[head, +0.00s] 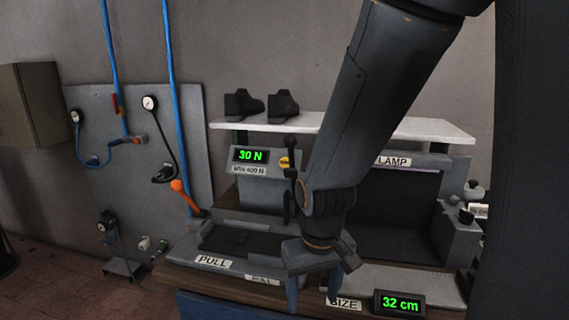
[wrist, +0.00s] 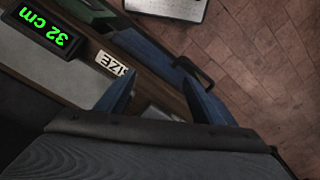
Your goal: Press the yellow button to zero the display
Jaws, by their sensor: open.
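The display and button sit on a grey panel below the white shelf. My arm and a black lever partly crowd the button's right side. My gripper (head: 311,288) points down over the front of the bench, near the SIZE label, lower and to the right of the button and well apart from it. In the wrist view my gripper's two blue fingers (wrist: 160,100) are spread with nothing between them.
A second display (head: 400,304) reads 32 cm at the front right. An orange-handled lever (head: 184,195) rises at the left. Shoes (head: 282,105) stand on the shelf (head: 420,128). A dark opening marked LAMP lies behind my arm. Brick floor (wrist: 270,60) is open beyond the bench edge.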

